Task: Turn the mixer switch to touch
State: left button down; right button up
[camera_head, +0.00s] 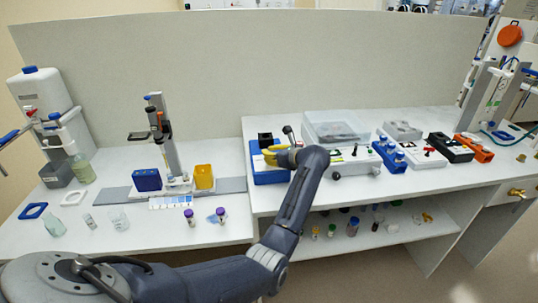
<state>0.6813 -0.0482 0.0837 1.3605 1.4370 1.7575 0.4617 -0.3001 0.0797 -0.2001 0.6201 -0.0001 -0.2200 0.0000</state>
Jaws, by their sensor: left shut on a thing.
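The mixer, which I take to be the blue-based unit with a dark top (265,140), stands near the left end of the raised bench. My left arm reaches up from the bottom of the view, and its gripper (277,156) is at this unit, in front of its right side. The gripper is shut on a small part there, apparently the switch. The switch and its setting are hidden by the gripper, and yellow parts show at this spot. My right gripper is not in view.
A clear-lidded box (335,129) stands close to the right of the mixer. A blue rack (389,154), a black rack (450,148) and an orange rack (474,148) are farther right. A stand (168,141) and a yellow box (204,177) are left, on the lower bench.

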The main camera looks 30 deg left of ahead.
pick_arm(q)
jog(key=shift+m+t, duration=0.5)
jog(key=shift+t, duration=0.2)
jog(key=c, duration=1.5)
grip_release()
jog(key=shift+d, duration=0.1)
jog(key=shift+h, duration=0.3)
jog(key=v, duration=1.2)
jog(key=shift+f, duration=0.1)
